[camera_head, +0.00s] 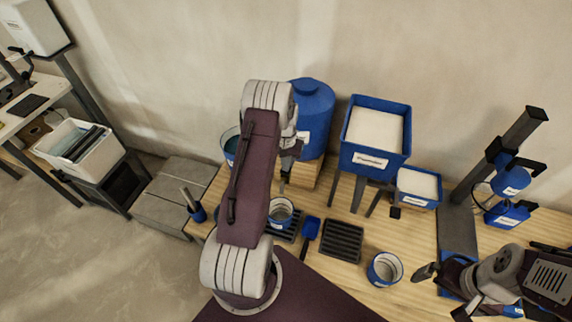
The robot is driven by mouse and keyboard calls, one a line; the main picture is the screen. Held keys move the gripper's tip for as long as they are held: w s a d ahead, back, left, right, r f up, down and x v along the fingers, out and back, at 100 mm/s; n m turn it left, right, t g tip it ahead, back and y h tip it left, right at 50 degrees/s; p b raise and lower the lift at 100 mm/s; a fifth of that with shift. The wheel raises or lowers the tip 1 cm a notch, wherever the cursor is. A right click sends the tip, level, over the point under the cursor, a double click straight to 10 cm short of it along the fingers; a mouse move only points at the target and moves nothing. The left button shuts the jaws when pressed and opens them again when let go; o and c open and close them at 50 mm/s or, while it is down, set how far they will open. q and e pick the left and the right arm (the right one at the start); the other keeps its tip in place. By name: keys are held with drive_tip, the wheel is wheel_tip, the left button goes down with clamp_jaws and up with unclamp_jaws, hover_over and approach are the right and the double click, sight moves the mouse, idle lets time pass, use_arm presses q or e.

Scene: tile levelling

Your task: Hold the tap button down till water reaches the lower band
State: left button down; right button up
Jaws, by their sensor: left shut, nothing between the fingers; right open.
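A blue water tank (318,100) with a white label stands at the back on a wooden block. My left arm crosses in front of it and hides part of its front; I cannot see the tap button. My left gripper (283,183) is shut and empty, pointing down near the tank's lower front; whether it touches anything is unclear. A bucket with a blue rim (281,208) stands on a dark grate below it, partly hidden by my arm. Its water level and bands cannot be made out. My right gripper (440,291) is open at the lower right.
Another blue-rimmed bucket (385,268) stands at front right. A blue scoop (308,232) and dark grate (342,240) lie mid-table. A raised blue hopper (376,137) and small blue bin (418,186) hold white material. A mixer stand (497,160) rises at right.

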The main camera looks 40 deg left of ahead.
use_arm(q)
wheel_tip(320, 180, down, 2)
drive_tip(key=shift+f+b, duration=0.1)
drive_tip(key=shift+b, duration=0.65)
drive_tip(key=shift+s+d+r, duration=0.1)
drive_tip(key=shift+s+r, duration=0.1)
drive_tip(key=shift+r, duration=0.05)
drive_tip(key=shift+f, duration=0.1)
drive_tip(key=shift+s+f, duration=0.1)
idle(6.7)
